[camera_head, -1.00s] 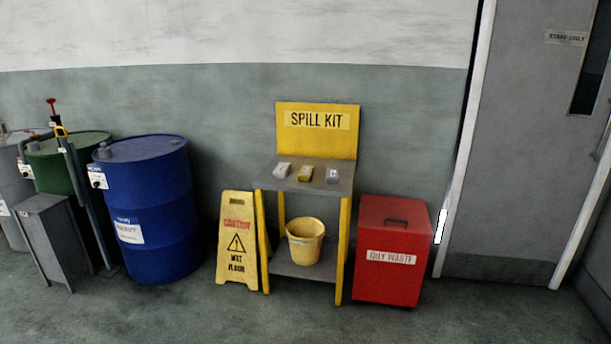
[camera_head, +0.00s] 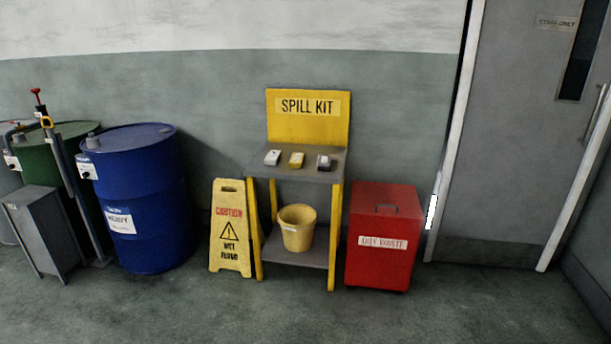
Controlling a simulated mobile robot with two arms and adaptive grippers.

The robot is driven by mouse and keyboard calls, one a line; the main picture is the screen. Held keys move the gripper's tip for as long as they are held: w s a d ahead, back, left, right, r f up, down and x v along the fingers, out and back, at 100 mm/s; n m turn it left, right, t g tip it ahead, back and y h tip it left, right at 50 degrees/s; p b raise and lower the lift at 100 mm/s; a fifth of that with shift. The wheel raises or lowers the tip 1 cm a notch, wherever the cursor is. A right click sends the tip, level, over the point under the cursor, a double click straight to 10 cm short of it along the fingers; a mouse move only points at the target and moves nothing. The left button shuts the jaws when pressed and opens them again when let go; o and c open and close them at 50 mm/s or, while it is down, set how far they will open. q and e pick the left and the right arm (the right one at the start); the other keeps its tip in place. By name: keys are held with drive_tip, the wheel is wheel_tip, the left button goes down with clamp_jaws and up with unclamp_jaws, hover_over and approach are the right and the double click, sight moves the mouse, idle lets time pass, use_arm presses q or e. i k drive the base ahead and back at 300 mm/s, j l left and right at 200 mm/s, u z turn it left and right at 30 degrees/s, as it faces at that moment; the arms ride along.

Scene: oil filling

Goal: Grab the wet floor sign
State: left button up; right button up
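The yellow wet floor sign (camera_head: 231,230) stands upright on the floor in the head view, left of centre. It has a cut-out handle at its top, red "CAUTION" lettering and a black warning triangle. It is between the blue drum and the spill kit stand, close beside the stand's left legs. Neither of my grippers is in view.
The spill kit stand (camera_head: 334,177) holds small packs on top and a yellow bucket (camera_head: 297,228) below. A red oily waste bin (camera_head: 384,220) is to its right. Blue (camera_head: 150,200) and green drums and a grey box (camera_head: 40,235) stand left. Floor in front is clear.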

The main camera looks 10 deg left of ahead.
sight(230, 228)
drive_tip(key=i+j, duration=0.8)
drive_tip(key=i, duration=0.1)
